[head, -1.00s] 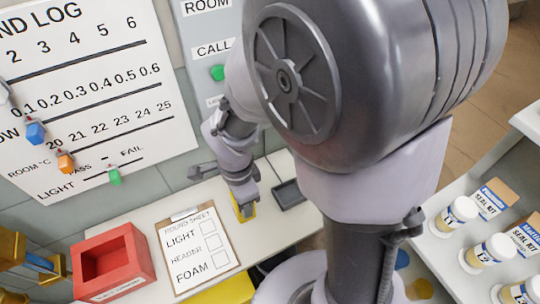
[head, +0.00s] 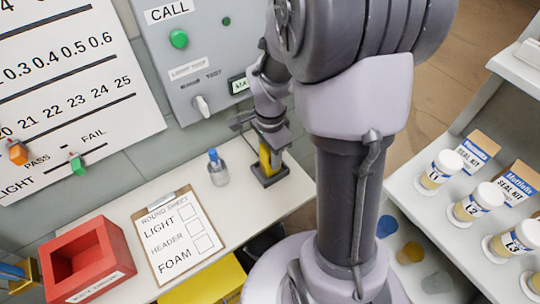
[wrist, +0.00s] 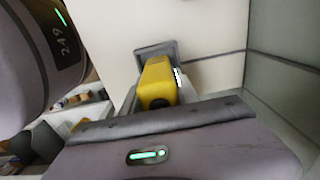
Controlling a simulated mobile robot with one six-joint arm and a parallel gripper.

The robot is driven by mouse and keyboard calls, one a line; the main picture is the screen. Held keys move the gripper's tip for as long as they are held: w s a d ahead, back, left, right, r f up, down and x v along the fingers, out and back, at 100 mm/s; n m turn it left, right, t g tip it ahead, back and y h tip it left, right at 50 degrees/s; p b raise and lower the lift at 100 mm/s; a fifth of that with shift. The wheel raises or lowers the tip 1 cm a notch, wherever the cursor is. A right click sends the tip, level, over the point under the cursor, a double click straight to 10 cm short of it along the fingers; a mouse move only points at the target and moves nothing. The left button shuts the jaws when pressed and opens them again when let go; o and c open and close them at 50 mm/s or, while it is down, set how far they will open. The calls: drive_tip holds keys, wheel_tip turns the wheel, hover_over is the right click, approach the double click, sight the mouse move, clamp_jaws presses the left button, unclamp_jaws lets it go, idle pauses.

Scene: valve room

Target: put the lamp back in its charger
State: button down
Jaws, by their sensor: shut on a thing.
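My gripper (head: 268,140) is shut on the yellow lamp (head: 265,160) and holds it upright. In the head view the lamp's lower end is at the dark charger (head: 271,177), which sits on the light counter near its right end. I cannot tell whether the lamp is fully seated or just above the base. In the wrist view the lamp (wrist: 159,80) points away from the jaws toward the grey charger plate (wrist: 150,50). The gripper hides part of the lamp.
A clear bottle with a blue cap (head: 217,168) stands just left of the charger. A clipboard (head: 178,236) and a red box (head: 88,262) lie further left. A wall panel with a knob (head: 201,106) rises behind. Shelves with white jars (head: 440,170) are at right.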

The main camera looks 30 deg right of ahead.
drive_tip(key=shift+f, duration=0.1)
drive_tip(key=c, duration=0.9)
unclamp_jaws()
wheel_tip(320, 180, up, 12)
drive_tip(key=p, duration=0.5)
drive_tip(key=shift+f, duration=0.1)
drive_tip(key=s+a+r+n+t, duration=0.2)
drive_tip(key=s+a+r+n, duration=0.1)
drive_tip(key=a+r+n, duration=0.1)
drive_tip(key=s+a+r+n+t+y, duration=0.1)
drive_tip(key=s+a+r+n+t, duration=0.1)
drive_tip(key=s+a+r+n, duration=0.2)
drive_tip(key=s+a+r+n+t+y, duration=0.1)
drive_tip(key=s+a+r+n, duration=0.3)
drive_tip(key=a+n, duration=0.1)
drive_tip(key=shift+s+a+r+t, duration=0.15)
drive_tip(key=shift+a+r+t, duration=0.25)
drive_tip(key=shift+a, duration=0.4)
